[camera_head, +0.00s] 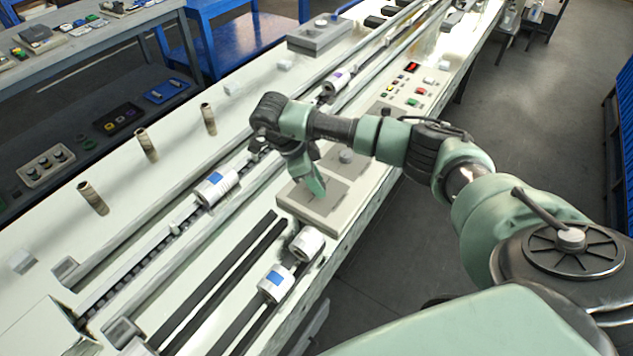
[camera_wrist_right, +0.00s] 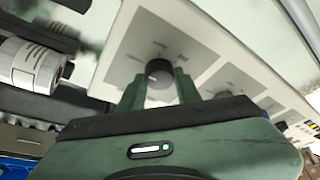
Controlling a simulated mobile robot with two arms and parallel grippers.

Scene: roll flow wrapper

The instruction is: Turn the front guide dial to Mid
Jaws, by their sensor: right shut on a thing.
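The front guide dial (camera_wrist_right: 158,72) is a dark round knob on a pale square plate, between the fingertips of my right gripper (camera_wrist_right: 158,90) in the right wrist view. The fingers are shut on it from both sides. In the head view my right gripper (camera_head: 316,187) reaches down over the grey plate (camera_head: 299,199) on the machine's near side and hides the dial. Short marks surround the dial in the wrist view, but they are too small to read, so its setting cannot be told. My left gripper is not in view.
Another dial (camera_head: 347,156) sits on the plate just behind. A button panel (camera_head: 408,90) is farther back. White rollers with blue labels (camera_head: 216,187) (camera_head: 276,283) lie left of and in front of the plate. Three brown posts (camera_head: 147,145) stand at the left. The aisle floor is clear.

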